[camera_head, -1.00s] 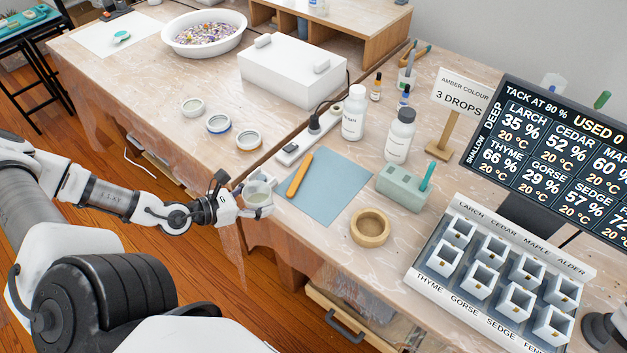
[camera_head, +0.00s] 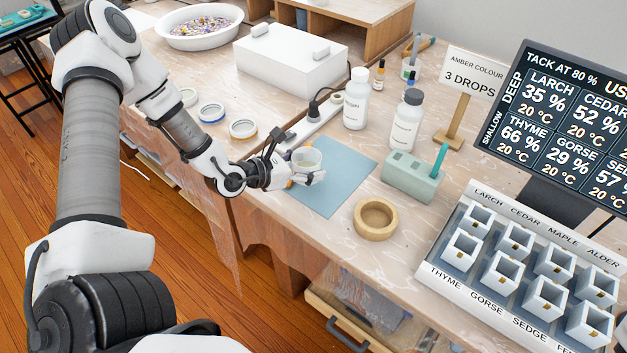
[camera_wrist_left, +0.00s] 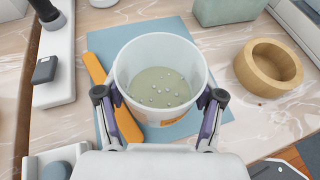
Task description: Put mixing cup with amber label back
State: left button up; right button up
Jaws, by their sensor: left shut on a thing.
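The mixing cup (camera_head: 306,159) is a translucent white cup with greyish-green, bubbly liquid. In the left wrist view the cup (camera_wrist_left: 160,85) is upright, with a patch of amber label low on its near side. My left gripper (camera_head: 299,177) is shut on it, one finger on each side, as the left wrist view shows at the gripper (camera_wrist_left: 160,100). The cup is over the near left part of the blue mat (camera_head: 335,185); its height above the mat is hard to tell. A round wooden ring-shaped holder (camera_head: 376,219) stands empty to the right. My right gripper is not in view.
An orange stick (camera_wrist_left: 113,97) lies on the mat beside the cup. A green block (camera_head: 412,180) with a teal stick, white bottles (camera_head: 355,98) and a sign (camera_head: 471,78) stand behind. A rack of square moulds (camera_head: 520,270) is at right. Bare table surrounds the wooden holder.

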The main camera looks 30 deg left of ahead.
pick_arm(q)
jog(key=shift+w+d+f, duration=0.1)
jog(key=shift+w+d, duration=0.25)
jog(key=shift+w, duration=0.5)
jog(key=shift+f+b, duration=0.3)
jog(key=shift+f, duration=1.4)
jog(key=shift+f, duration=0.15)
jog(key=o, duration=1.2)
jog(key=shift+c, duration=0.2)
